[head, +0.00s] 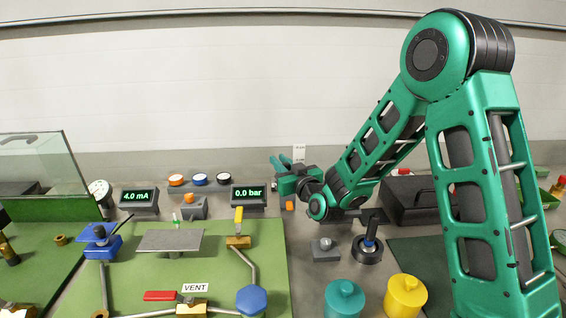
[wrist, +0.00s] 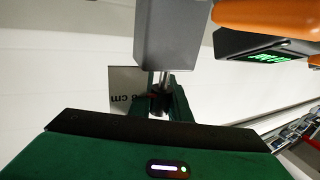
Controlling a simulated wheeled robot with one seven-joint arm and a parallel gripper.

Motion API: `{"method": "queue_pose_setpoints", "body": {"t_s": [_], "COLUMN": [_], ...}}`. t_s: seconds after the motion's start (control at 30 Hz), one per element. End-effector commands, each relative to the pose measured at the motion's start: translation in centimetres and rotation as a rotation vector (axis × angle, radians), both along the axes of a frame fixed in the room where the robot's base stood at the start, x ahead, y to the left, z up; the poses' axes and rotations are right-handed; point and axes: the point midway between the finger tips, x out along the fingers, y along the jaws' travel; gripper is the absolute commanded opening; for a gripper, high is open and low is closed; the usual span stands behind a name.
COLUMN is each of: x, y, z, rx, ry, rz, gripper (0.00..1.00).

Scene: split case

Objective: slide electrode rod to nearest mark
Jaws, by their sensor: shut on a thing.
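My gripper (head: 279,163) is at the back of the bench, near the wall, right of the 0.0 bar display. In the wrist view its green fingers (wrist: 164,101) are shut on a thin silver rod (wrist: 162,78), which I take as the electrode rod. The rod runs from a grey block (wrist: 171,35) down between the fingers. A pale plate with upside-down lettering, apparently "8 cm" (wrist: 127,91), stands beside the rod. A white plate (head: 299,153) shows behind my gripper in the head view. The rod's lower end and its other marks are hidden.
An orange bar (wrist: 268,13) and a display with green digits (wrist: 268,57) are close by in the wrist view. The 0.0 bar display (head: 248,198) stands left of my gripper. A teal jar (head: 345,299) and a yellow jar (head: 405,297) stand in front.

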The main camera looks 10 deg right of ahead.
Motion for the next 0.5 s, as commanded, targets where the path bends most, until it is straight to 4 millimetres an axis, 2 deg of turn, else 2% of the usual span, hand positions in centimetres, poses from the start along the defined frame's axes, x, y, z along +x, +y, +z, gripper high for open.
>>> {"method": "queue_pose_setpoints", "body": {"t_s": [0.03,0.1,0.5], "x": [0.01,0.02,-0.49], "y": [-0.15,-0.14,-0.14], "z": [-0.05,-0.05,-0.07], "rx": [-0.002,-0.002,-0.002], "ry": [0.0,0.0,0.002], "rz": [-0.003,-0.003,0.001], "gripper": [0.19,0.36,0.36]}}
